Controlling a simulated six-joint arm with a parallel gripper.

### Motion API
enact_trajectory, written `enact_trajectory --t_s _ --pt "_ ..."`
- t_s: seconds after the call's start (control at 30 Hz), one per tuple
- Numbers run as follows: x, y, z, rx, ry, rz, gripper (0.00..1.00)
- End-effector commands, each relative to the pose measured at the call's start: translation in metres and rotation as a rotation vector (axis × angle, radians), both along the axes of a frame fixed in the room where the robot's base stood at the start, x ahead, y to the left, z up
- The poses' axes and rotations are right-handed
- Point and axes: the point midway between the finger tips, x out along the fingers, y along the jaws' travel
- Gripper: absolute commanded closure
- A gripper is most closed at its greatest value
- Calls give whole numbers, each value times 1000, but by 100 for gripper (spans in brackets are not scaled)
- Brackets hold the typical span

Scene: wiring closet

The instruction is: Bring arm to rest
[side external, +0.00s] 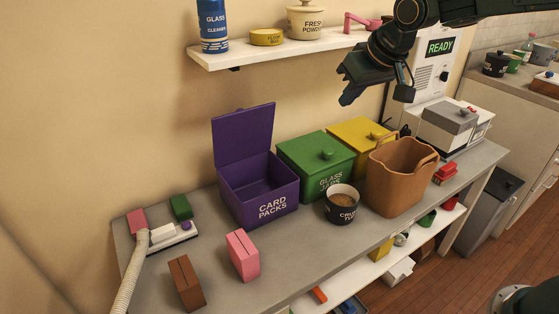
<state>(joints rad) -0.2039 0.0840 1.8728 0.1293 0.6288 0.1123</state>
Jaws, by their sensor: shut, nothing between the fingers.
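My gripper (376,87), dark with blocky fingers, hangs in the air at the upper right, below the wall shelf's right end and in front of the white machine. It is shut with nothing held. It is apart from the bench (300,243) and from everything on it. My arm reaches in from the top right edge.
The purple CARD PACKS box (258,190) stands lid-open beside lidded green (315,164) and yellow (357,134) boxes. A tan bin (396,178) and dark cup (342,208) stand in front. Pink (243,256) and brown (187,284) blocks stand at front. A shelf (290,49) hangs above.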

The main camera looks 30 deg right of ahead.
Motion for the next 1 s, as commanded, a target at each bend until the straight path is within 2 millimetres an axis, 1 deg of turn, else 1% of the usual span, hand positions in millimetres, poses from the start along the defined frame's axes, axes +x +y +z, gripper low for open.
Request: enact_trajectory --t_s 0.03,0.2,0.43,0.67,0.8,1.0 --pt "-14 -6 6 1 1 -2 100" --pt "-57 -22 17 2 11 -2 100" --pt "-117 -41 23 1 25 -1 100" --pt "-176 -54 18 -1 39 2 100" --pt "-211 -59 10 -4 48 4 100" --pt "-254 -64 -4 -8 58 6 100"
